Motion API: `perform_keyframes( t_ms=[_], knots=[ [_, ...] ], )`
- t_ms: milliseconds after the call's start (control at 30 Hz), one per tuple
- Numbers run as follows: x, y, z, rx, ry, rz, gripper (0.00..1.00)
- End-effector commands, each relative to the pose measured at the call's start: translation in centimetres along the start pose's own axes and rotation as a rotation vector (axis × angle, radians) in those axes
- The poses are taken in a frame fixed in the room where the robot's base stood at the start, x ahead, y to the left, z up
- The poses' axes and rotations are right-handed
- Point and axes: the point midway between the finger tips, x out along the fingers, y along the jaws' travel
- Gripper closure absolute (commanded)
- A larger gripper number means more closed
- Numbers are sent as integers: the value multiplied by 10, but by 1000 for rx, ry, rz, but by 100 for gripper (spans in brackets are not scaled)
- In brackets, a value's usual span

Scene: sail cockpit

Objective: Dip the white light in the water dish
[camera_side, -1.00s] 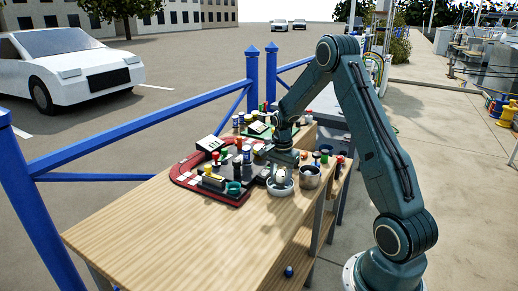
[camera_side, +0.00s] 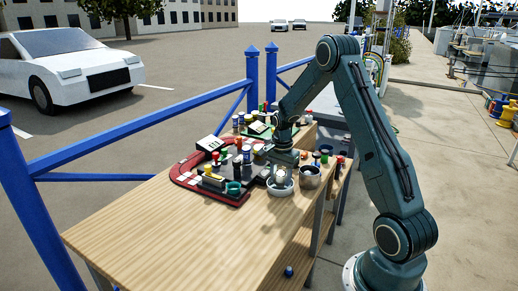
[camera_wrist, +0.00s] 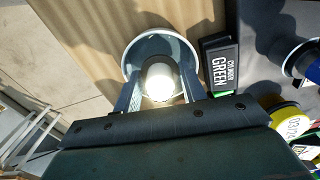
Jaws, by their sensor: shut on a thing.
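The white light (camera_wrist: 160,82) is a round white piece between the two fingers of my gripper (camera_wrist: 158,92) in the wrist view. My gripper is shut on it. The water dish (camera_wrist: 134,58) is a round bowl with a pale rim, right under and around the light in that view. In the side view the dish (camera_side: 280,190) stands on the wooden table, with my gripper (camera_side: 282,168) just above it and the light (camera_side: 280,175) at its opening. I cannot tell whether the light touches the water.
A metal pot (camera_side: 310,176) stands close to the right of the dish. A red-edged board (camera_side: 188,182) with several small pieces lies to the left. A black "CYLINDER GREEN" label (camera_wrist: 220,65) is beside the dish. The table's near part (camera_side: 150,235) is clear.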

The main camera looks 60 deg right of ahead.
Motion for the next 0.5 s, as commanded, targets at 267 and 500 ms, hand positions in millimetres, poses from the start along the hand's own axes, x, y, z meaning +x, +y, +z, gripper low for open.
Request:
perform_keyframes(
  t_ms=[267, 500],
  knots=[
    [-4, 0, 0, 0, 1, -1, 81],
    [-16, -1, 0, 0, 1, -2, 81]
  ],
)
